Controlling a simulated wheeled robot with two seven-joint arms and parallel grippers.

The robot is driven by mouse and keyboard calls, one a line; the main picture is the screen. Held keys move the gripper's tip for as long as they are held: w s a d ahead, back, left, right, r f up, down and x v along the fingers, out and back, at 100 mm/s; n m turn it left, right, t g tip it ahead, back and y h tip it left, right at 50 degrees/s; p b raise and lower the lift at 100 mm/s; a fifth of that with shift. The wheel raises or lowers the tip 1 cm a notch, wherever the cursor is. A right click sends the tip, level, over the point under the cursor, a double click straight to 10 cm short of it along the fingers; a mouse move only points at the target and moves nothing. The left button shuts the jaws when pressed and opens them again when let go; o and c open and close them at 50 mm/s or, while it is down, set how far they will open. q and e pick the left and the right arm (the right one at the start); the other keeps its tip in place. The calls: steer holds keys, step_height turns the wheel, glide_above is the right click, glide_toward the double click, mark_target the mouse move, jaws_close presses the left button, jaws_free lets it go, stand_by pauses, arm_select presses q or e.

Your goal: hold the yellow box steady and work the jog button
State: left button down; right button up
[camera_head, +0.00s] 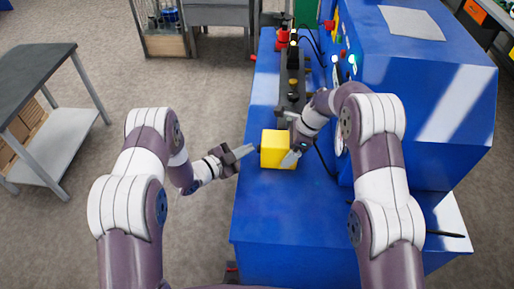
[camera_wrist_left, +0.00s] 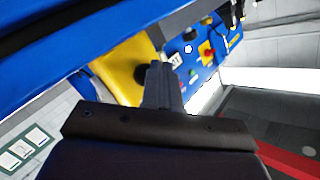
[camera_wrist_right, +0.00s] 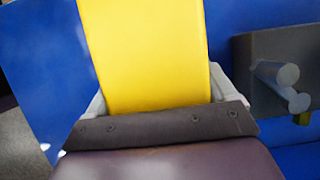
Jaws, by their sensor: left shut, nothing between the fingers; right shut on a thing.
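The yellow box (camera_head: 277,146) sits on the blue bench top, near its left edge. My right gripper (camera_head: 291,157) is shut on the box; in the right wrist view its fingers lie on either side of the yellow box (camera_wrist_right: 148,55). A black round button (camera_wrist_left: 142,74) shows on the yellow face in the left wrist view, partly hidden by my left fingers. My left gripper (camera_wrist_left: 158,68) is shut and empty, its tips close to the button; I cannot tell whether they touch. In the head view my left gripper (camera_head: 249,150) points at the box's left side.
The blue machine (camera_head: 430,90) with lights and a gauge rises right of the box. A dark rail with fittings (camera_head: 293,80) runs behind it. A grey-topped table (camera_head: 35,70) stands at far left. The floor left of the bench is clear.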

arm_select(q)
steer(key=shift+a, duration=0.45)
steer(key=a, duration=0.5)
stand_by(0.7)
